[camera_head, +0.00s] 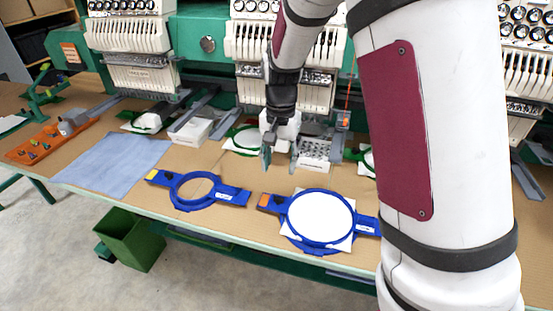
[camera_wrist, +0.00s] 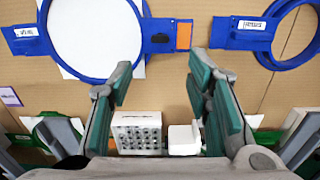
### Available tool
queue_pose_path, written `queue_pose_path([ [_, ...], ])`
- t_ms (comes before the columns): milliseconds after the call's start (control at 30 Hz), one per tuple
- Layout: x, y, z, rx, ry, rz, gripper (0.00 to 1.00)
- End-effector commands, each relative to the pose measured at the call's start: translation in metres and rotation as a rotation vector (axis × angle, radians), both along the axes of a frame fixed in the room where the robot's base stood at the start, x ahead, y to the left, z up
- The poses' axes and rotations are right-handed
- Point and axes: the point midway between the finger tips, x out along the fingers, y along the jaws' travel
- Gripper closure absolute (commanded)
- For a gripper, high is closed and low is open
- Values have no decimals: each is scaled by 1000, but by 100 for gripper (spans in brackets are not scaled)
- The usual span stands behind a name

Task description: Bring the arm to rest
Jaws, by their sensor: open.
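My gripper (camera_head: 267,157) hangs over the table in front of the middle embroidery head, fingers pointing down. In the wrist view my gripper (camera_wrist: 160,80) has its two green-padded fingers wide apart with nothing between them but bare table. My arm comes in from the right of the head view and hides part of the table and machine there. Two blue hoops lie near the gripper: an empty hoop (camera_head: 216,191) to the front left and a hoop with white fabric (camera_head: 318,215) to the front right.
A blue cloth (camera_head: 113,163) and an orange tool board (camera_head: 48,140) lie at left. A white box with holes (camera_head: 314,150) stands right of the gripper. Green hoops (camera_head: 243,140) lie under the machine heads. A green bin (camera_head: 130,240) is below the table's front edge.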

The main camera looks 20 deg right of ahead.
Motion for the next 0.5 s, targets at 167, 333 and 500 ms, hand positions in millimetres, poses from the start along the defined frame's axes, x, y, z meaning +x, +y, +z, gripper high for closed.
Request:
queue_pose_path([
  [167, -1, 0, 1, 1, -2, 2, 55],
  [333, -13, 2, 26, 16, -34, 40, 55],
  [500, -47, 4, 76, 35, -101, 136, 55],
])
